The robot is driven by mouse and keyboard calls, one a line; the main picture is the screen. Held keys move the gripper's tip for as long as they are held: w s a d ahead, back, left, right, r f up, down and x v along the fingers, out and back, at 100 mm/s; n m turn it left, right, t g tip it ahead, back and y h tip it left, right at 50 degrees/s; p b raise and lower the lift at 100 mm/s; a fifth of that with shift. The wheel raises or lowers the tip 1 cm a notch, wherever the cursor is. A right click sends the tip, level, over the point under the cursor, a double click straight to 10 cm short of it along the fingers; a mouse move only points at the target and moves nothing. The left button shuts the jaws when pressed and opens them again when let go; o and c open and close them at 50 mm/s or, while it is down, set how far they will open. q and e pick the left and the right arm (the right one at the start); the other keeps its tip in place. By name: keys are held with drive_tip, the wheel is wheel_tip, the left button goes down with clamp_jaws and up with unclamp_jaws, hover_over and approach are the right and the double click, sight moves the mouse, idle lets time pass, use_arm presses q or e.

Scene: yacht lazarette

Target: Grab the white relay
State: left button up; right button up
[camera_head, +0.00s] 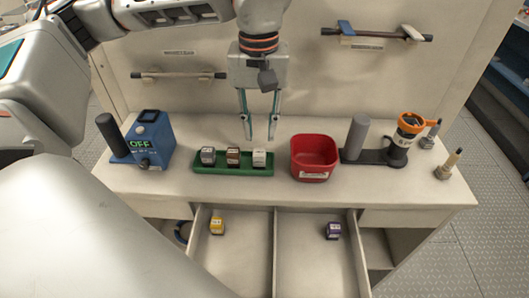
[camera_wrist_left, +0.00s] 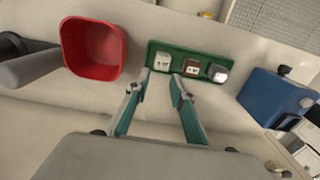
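The white relay (camera_head: 259,158) sits at the right end of a green rail (camera_head: 233,171) on the bench top, next to a brown relay (camera_head: 233,157) and a dark grey one (camera_head: 208,156). My left gripper (camera_head: 259,130) points down with its fingers apart and empty, behind and above the white relay. In the left wrist view the white relay (camera_wrist_left: 163,61) is at the rail end nearest the red bin, just beyond my open fingertips (camera_wrist_left: 155,86). My right gripper is not in view.
A red bin (camera_head: 314,158) stands right of the rail. A blue device reading OFF (camera_head: 150,139) stands left. A grey cylinder (camera_head: 355,138) and an orange-topped tool (camera_head: 407,130) stand right. The open drawer (camera_head: 245,255) below holds a yellow relay (camera_head: 217,225) and a purple one (camera_head: 333,231).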

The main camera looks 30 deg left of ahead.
sight(259, 150)
use_arm(q)
drive_tip(key=f, duration=0.4)
drive_tip(key=s+f+b, duration=0.1)
drive_tip(key=f, duration=0.1)
drive_tip(key=shift+d+f, duration=0.15)
drive_tip(key=shift+f, duration=0.05)
drive_tip(key=shift+r, duration=0.1)
drive_tip(key=c, duration=0.6)
